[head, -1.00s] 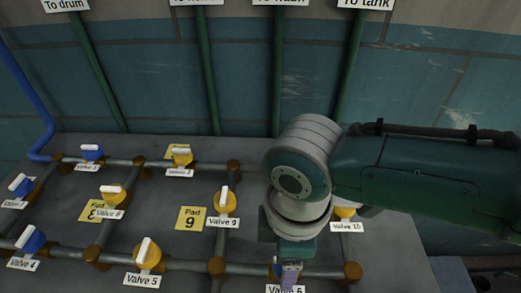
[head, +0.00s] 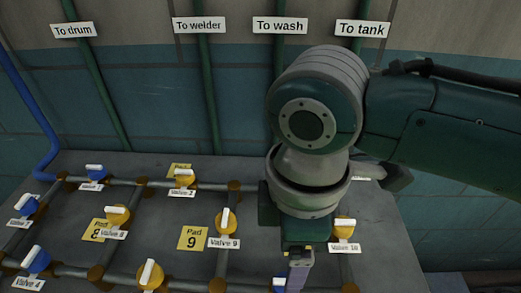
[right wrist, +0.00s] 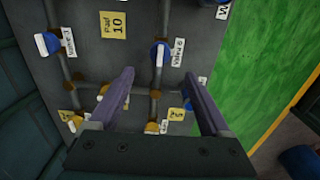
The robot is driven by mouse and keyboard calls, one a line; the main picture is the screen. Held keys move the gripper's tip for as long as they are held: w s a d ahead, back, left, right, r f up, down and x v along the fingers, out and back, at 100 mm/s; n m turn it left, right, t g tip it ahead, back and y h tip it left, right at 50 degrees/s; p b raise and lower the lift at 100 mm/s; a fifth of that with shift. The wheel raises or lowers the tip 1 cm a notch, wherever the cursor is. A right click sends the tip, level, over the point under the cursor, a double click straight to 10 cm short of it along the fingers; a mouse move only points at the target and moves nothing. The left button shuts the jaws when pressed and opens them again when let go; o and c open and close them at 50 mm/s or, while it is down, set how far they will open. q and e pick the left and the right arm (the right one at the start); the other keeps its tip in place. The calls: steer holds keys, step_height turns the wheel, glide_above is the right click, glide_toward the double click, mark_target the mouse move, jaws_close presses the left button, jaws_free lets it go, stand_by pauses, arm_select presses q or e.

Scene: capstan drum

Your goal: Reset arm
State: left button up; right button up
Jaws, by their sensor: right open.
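My right arm (head: 320,120) comes in from the right in the head view, raised over the pipe panel. Its gripper (head: 298,268) points down above the panel's front right part. In the right wrist view the gripper (right wrist: 158,75) has its two purple fingers wide apart and empty. Blue Valve 6 (right wrist: 160,52) shows between and beyond the fingertips, apart from them. Yellow Valve 10 (head: 344,229) is just right of the gripper in the head view, and Valve 9 (head: 226,222) is to its left. My left gripper is not in view.
The grey panel (head: 265,235) carries pipes and several blue and yellow valves, including Valve 2 (head: 184,178) and Valve 8 (head: 117,216). Pad 9 (head: 193,238) is a yellow plate. Green pipes rise up the wall behind. A green surface (right wrist: 250,60) lies right of the panel.

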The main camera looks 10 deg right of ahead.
steer(key=shift+r, duration=0.3)
